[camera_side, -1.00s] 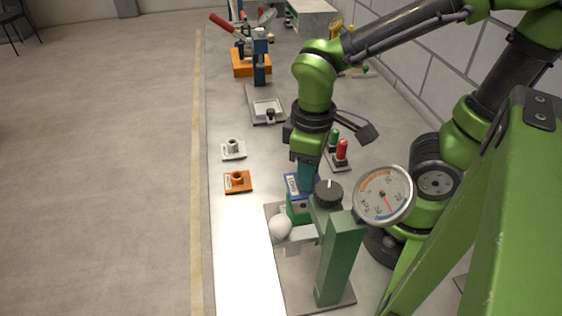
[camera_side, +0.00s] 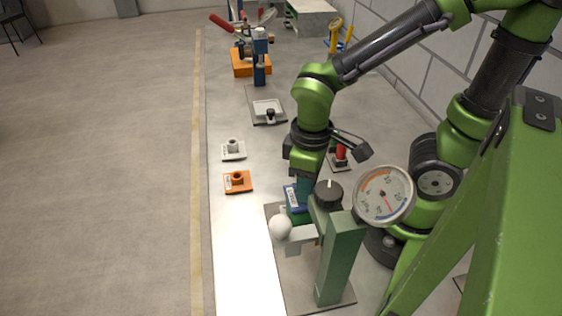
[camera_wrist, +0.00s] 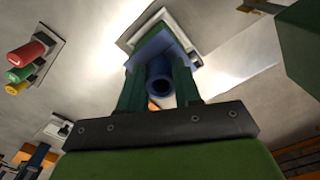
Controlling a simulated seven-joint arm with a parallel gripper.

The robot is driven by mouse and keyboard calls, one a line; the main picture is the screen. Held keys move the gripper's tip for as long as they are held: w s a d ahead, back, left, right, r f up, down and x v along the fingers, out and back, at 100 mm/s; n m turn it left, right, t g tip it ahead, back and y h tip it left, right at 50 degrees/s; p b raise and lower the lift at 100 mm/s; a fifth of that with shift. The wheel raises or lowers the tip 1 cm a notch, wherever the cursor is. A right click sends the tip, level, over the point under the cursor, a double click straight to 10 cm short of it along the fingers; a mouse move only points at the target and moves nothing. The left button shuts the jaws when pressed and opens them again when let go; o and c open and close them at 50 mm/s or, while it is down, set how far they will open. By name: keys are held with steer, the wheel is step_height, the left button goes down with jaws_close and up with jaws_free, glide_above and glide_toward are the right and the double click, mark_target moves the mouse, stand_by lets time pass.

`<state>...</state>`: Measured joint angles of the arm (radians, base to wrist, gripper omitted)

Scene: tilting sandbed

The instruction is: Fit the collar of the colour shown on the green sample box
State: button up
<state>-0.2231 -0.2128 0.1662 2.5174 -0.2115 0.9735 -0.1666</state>
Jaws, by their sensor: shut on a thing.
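My gripper (camera_side: 304,188) is low beside the gauge stand in the side view. In the wrist view, its fingers (camera_wrist: 160,88) are shut on a blue collar (camera_wrist: 159,84), whose round tube faces the camera. A blue piece with white marks (camera_side: 292,198) shows beside the fingers in the side view. The green sample box (camera_side: 298,217) is just below it, mostly hidden behind it and the stand. Whether the collar touches the box, I cannot tell. A white collar (camera_side: 233,148) and an orange collar (camera_side: 237,181) lie on the bench to the left.
The green gauge stand (camera_side: 337,258), with a black knob, dial (camera_side: 384,195) and white ball (camera_side: 281,227), is close to my gripper. A grey fixture (camera_side: 266,107) lies farther back. The front-left bench is clear.

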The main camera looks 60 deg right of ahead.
steer(key=shift+f, duration=0.55)
stand_by(0.7)
steer(key=o, duration=1.1)
steer(key=shift+o, duration=0.2)
step_height(320, 180, up, 17)
